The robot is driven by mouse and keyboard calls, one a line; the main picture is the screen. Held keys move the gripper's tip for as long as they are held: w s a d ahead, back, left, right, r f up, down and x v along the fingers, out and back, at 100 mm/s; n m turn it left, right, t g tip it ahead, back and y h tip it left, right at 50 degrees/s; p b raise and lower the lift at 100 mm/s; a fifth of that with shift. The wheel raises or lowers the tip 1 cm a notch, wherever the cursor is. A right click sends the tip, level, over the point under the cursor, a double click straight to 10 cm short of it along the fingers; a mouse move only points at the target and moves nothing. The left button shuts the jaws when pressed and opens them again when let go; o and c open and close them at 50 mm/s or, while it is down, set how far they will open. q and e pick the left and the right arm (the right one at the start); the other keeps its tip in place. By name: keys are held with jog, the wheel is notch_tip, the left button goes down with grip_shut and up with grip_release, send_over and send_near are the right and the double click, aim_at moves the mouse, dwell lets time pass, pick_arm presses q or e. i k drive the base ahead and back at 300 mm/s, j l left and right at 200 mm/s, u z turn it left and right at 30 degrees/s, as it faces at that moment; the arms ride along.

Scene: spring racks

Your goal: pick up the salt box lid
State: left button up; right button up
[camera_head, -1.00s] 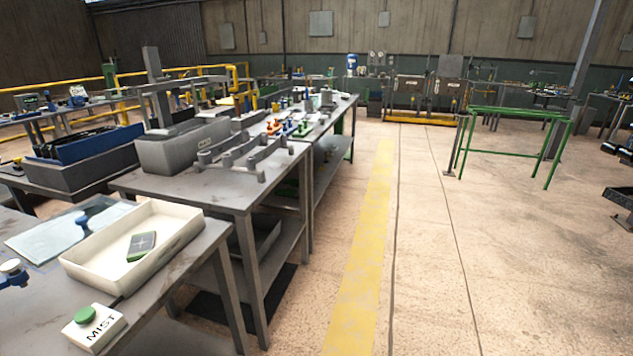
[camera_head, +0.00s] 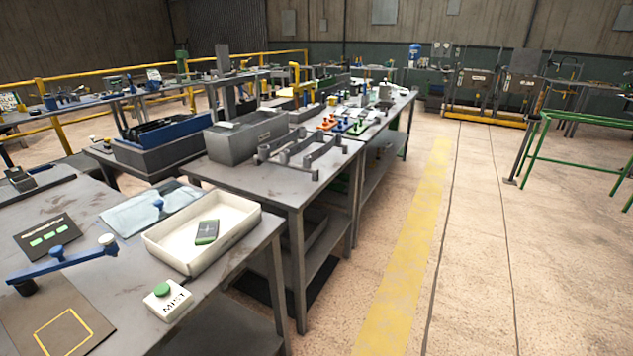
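A clear, pale flat panel with a blue knob (camera_head: 155,211) lies on the near grey table (camera_head: 110,268) and looks like the salt box lid. It lies left of an open white box (camera_head: 165,262), close against it. A dark grey and green block (camera_head: 207,232) lies inside the box. Neither of my grippers shows in the head view.
A white MIST box with a green button (camera_head: 167,299) stands before the white box. A blue bar with a white knob (camera_head: 62,261) and a dark panel with green bars (camera_head: 48,236) stand left. The floor with its yellow stripe (camera_head: 408,265) is clear on the right.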

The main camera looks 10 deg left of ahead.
aim_at(129, 219)
jog(key=j+u, duration=0.15)
jog(key=u, duration=1.3)
